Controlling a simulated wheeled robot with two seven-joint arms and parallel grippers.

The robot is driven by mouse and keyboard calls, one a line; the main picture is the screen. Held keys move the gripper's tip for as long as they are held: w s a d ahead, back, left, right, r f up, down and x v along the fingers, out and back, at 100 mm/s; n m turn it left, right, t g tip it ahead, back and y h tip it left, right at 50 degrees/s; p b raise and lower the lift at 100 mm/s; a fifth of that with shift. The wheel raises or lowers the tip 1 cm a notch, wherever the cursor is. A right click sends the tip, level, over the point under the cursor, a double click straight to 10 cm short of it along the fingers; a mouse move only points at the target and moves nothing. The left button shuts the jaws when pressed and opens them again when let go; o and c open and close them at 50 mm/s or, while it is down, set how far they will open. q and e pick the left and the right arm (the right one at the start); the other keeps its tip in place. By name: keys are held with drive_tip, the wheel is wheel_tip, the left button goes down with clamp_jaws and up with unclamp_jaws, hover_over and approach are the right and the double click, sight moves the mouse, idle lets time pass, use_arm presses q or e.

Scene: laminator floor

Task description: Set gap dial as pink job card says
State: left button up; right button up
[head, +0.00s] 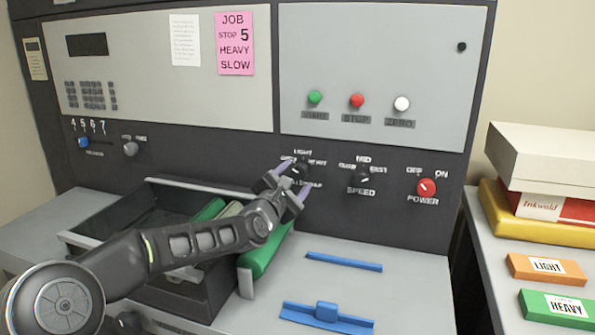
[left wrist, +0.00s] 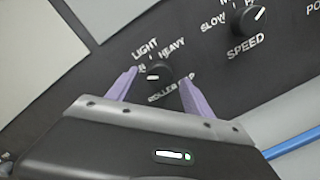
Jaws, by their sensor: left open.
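The pink job card (head: 235,41) on the upper panel reads JOB, STOP 5, HEAVY, SLOW. The black roller gap dial (head: 302,169) sits on the dark lower panel; in the left wrist view the dial (left wrist: 159,70) has LIGHT at its upper left and HEAVY at its upper right. Its white mark shows on the knob's lower left, away from HEAVY. My left gripper (head: 295,180) is open, its purple fingers on either side of the dial; they also show in the left wrist view (left wrist: 160,85). I cannot tell whether they touch it. My right gripper is out of view.
The speed dial (head: 362,176) and red power knob (head: 426,187) are to the right. Below are an open tray (head: 150,192), a green roll (head: 262,252) and blue guides (head: 327,314). LIGHT (head: 546,267) and HEAVY (head: 556,307) boxes lie at right.

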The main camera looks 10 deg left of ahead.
sight(301, 171)
use_arm(q)
drive_tip(key=shift+w+d, duration=0.15)
drive_tip(key=shift+w, duration=1)
clamp_jaws()
